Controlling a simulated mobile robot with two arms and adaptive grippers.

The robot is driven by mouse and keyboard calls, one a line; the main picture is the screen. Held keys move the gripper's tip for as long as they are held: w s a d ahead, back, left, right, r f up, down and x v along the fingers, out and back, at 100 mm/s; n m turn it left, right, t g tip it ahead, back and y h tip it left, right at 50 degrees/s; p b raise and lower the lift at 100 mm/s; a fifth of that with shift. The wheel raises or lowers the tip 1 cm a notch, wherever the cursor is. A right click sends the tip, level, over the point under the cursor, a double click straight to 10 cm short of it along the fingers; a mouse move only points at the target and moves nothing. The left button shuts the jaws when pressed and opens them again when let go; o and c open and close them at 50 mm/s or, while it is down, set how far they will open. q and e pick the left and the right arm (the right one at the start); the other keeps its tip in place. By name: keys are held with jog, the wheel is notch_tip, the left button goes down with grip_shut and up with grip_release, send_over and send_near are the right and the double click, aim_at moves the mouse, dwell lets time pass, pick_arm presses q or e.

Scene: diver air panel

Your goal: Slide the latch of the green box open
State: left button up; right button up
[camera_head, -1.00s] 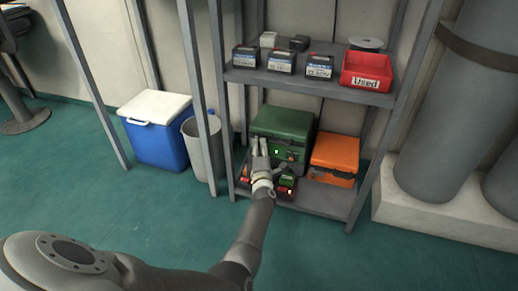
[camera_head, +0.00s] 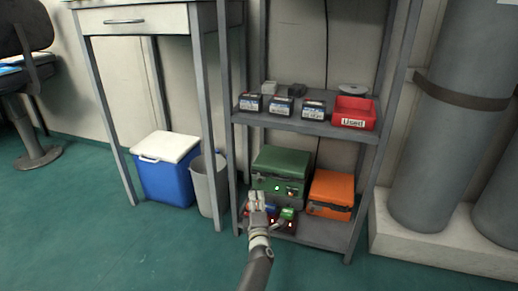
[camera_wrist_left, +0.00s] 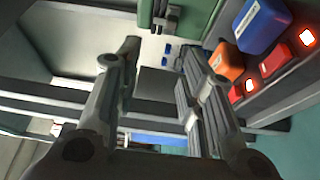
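The green box (camera_head: 281,160) stands on the bottom shelf, with a small green light and small fittings on its front. I cannot make out its latch clearly in the head view. My left gripper (camera_head: 257,194) is in front of the box's lower left, overlapping it in the picture; I see no clear contact. In the left wrist view, the two fingers of the left gripper (camera_wrist_left: 160,55) are spread with nothing between them. A green surface, seemingly the green box (camera_wrist_left: 200,16), shows at the top, beyond the fingertips, with metal fittings on it. My right gripper is not in view.
An orange box (camera_head: 331,187) stands right of the green one. A low unit with red, blue and green parts (camera_head: 288,213) sits before it. The shelf post (camera_head: 230,170) is close on the left. A red bin (camera_head: 354,113) and small boxes stand above.

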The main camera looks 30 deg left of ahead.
pick_arm(q)
jog(key=s+d+r+m+t+p, duration=0.2)
jog(key=s+r+m+t, duration=0.1)
jog(key=r, duration=0.7)
jog(key=s+d+r+m+t+p, duration=0.3)
jog(key=r+m, duration=0.1)
jog(key=r, duration=0.6)
jog(key=s+d+r+m+t+p, duration=0.2)
jog(key=s+r+m+t+p, duration=0.1)
jog(key=r, duration=0.7)
jog(key=shift+s+d+r+m, duration=0.15)
jog(key=shift+s+d+m, duration=0.2)
jog(key=shift+s, duration=0.1)
